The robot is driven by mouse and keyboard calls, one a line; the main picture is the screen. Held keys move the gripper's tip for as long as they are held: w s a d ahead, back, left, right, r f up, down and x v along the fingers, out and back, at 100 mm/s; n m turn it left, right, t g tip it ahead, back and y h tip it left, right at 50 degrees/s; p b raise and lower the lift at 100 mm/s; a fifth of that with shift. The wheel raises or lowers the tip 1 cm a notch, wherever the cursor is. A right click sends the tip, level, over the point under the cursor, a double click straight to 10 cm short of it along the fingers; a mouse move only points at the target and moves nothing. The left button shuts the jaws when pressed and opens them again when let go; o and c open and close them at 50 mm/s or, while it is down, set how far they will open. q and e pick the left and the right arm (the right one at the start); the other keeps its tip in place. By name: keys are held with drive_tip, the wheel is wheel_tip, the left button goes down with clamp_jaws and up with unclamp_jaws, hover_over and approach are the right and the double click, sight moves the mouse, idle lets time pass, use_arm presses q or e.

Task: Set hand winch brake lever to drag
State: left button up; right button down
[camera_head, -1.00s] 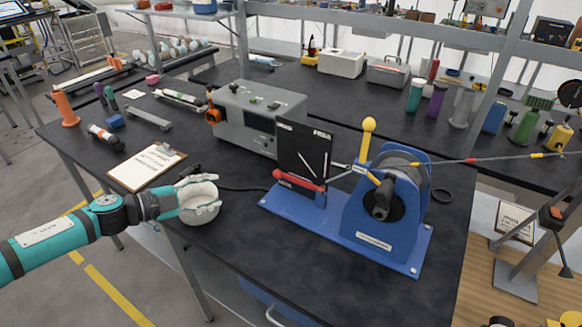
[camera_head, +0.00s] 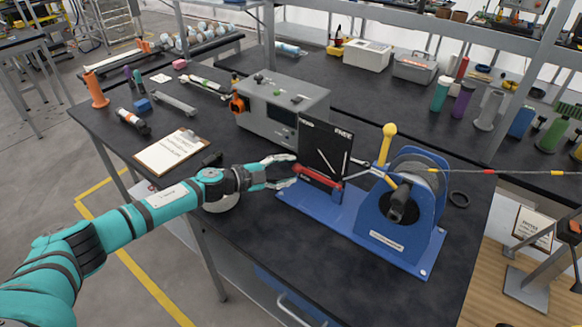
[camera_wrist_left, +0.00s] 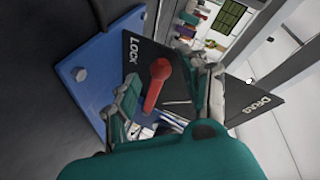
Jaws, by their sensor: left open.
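The hand winch has a blue base (camera_head: 335,222), a drum in a blue housing (camera_head: 390,232) and an upright black plate (camera_head: 325,150). A red brake lever (camera_head: 318,177) lies low across the plate, its knob end pointing left. In the left wrist view the lever (camera_wrist_left: 154,88) lies near the word LOCK on the plate (camera_wrist_left: 150,55); DRAG is at the other end. My left gripper (camera_head: 292,170) is open at the lever's knob end. In the wrist view its fingers stand either side of the lever; contact is unclear. My right gripper is out of view.
A grey box (camera_head: 281,112) stands behind the gripper, and a clipboard (camera_head: 170,150) lies left. A taut line (camera_head: 500,172) runs right from the drum.

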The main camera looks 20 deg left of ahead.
use_arm(q)
drive_tip(key=shift+x, duration=0.9)
clamp_jaws()
